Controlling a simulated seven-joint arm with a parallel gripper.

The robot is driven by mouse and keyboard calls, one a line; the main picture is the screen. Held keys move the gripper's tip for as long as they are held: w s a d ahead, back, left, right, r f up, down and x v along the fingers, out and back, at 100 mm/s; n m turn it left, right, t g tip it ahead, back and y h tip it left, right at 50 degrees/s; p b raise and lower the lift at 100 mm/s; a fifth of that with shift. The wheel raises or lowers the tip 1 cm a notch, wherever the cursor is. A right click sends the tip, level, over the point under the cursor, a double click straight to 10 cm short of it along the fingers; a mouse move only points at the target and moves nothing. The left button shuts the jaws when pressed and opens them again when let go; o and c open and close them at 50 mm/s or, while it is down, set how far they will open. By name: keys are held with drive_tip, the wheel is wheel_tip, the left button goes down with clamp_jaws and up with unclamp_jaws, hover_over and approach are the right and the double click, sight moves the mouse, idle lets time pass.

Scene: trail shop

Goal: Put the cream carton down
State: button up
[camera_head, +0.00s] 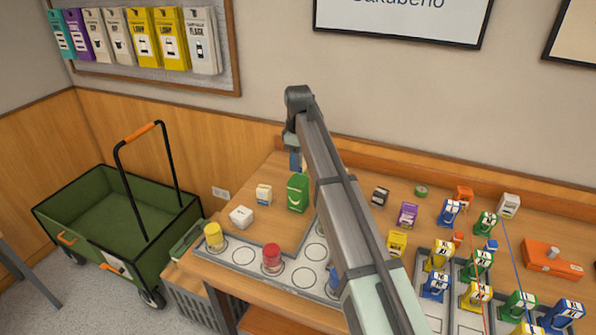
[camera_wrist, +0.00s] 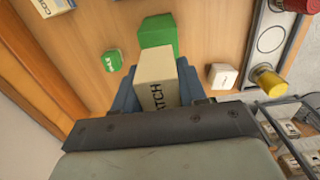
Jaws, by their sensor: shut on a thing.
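In the wrist view my gripper (camera_wrist: 155,92) is shut on the cream carton (camera_wrist: 156,80), with a blue finger on each side. Dark letters ending in "ATCH" show on the carton. A green box (camera_wrist: 158,30) stands just beyond it. In the head view my gripper (camera_head: 296,162) is at the back left of the table, behind that green box (camera_head: 298,192). I cannot make out the held carton in the head view. Whether its base touches the table cannot be told.
A white box (camera_head: 241,217), a small pale carton (camera_head: 264,194), and a grey tray (camera_head: 300,279) with yellow (camera_head: 213,235) and red (camera_head: 271,258) items are nearby. A small green item (camera_wrist: 112,60) lies beside the green box. Bare wood shows at back left.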

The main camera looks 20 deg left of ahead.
drive_tip(key=shift+f, duration=2.05)
drive_tip(key=shift+f, duration=0.1)
drive_tip(key=o, duration=1.1)
wheel_tip(320, 180, up, 12)
drive_tip(key=shift+r, duration=0.1)
drive_tip(key=shift+o, duration=0.4)
